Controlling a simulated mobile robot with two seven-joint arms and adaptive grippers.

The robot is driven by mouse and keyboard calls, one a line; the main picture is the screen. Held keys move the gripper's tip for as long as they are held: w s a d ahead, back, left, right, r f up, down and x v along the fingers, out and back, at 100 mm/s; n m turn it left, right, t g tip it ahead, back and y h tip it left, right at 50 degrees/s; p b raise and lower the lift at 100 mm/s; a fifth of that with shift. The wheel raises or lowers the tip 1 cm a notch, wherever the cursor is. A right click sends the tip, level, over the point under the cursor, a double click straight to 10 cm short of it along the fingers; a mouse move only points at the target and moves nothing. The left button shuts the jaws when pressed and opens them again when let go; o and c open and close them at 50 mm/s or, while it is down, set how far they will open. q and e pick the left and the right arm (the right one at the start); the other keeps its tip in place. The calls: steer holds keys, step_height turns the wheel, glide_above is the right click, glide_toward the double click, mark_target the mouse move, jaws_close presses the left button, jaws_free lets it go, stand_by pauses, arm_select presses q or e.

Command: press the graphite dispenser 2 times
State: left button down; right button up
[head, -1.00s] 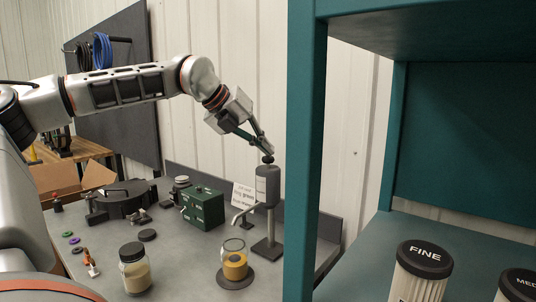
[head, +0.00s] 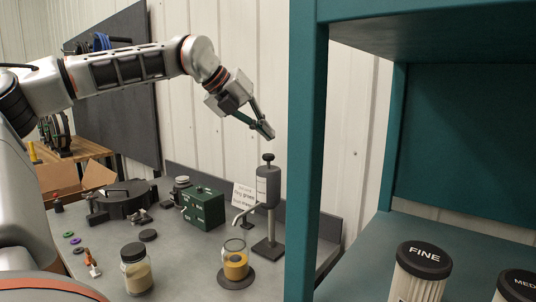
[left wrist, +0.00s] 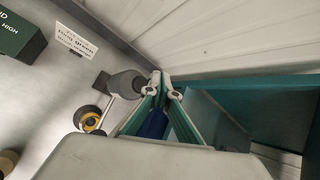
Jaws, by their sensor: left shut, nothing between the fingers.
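The graphite dispenser (head: 268,188) is a grey cylinder on a post with a black knob (head: 268,157) on top and a spout at its left. It stands upright on the bench. My left gripper (head: 268,132) is shut and empty, a little above the knob and apart from it. In the left wrist view the dispenser (left wrist: 125,84) shows just left of the closed fingertips (left wrist: 166,82). A glass jar with yellow contents (head: 235,265) stands on a dark round base below the spout. My right gripper is not in view.
A teal shelf post (head: 306,150) rises close to the right of the dispenser. A green box (head: 203,208), a sign card (head: 243,196) and a lidded jar (head: 136,270) stand on the grey bench. A jar marked FINE (head: 420,272) is on the shelf at right.

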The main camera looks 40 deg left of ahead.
arm_select(q)
steer(key=shift+r, duration=1.4)
stand_by(0.9)
